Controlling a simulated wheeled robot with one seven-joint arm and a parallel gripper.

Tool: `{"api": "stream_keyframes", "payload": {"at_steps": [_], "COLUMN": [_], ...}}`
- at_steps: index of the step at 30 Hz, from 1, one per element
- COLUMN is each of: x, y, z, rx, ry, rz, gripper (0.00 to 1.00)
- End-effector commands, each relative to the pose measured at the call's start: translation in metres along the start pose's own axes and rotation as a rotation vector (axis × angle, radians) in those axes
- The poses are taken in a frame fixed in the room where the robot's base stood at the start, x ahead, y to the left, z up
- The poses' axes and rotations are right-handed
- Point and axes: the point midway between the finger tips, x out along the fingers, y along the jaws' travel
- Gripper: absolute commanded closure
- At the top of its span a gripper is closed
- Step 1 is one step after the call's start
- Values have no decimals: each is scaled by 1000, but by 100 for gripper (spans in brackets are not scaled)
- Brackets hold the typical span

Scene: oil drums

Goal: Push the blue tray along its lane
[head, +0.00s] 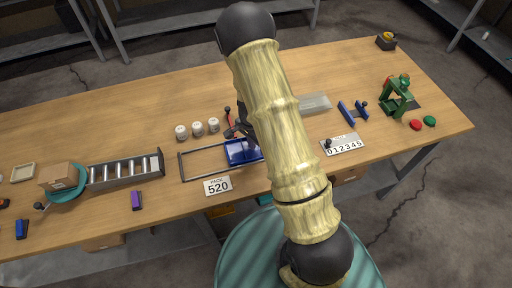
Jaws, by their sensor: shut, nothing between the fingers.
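The blue tray (236,154) sits at the right end of a dark-railed lane (181,167) on the wooden table. My arm covers the right side of the tray and that end of the lane. My gripper (251,147) is a small dark shape at the tray's right part, partly hidden by my own arm. It is shut and holds nothing. Whether it touches the tray cannot be told.
Several white pots (197,129) stand behind the lane, near a red-handled tool (229,118). A roller rack (125,169) and a box (58,177) on a green turntable are to the left. A number plate (342,145) and green press (396,97) are to the right.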

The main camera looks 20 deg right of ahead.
Motion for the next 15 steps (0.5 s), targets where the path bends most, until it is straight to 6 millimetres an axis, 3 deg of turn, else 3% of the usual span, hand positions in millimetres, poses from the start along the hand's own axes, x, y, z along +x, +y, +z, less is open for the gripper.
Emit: {"api": "stream_keyframes", "payload": {"at_steps": [15], "x": [8], "y": [0], "z": [0], "rx": [0], "ry": [0], "rz": [0], "gripper": [100]}}
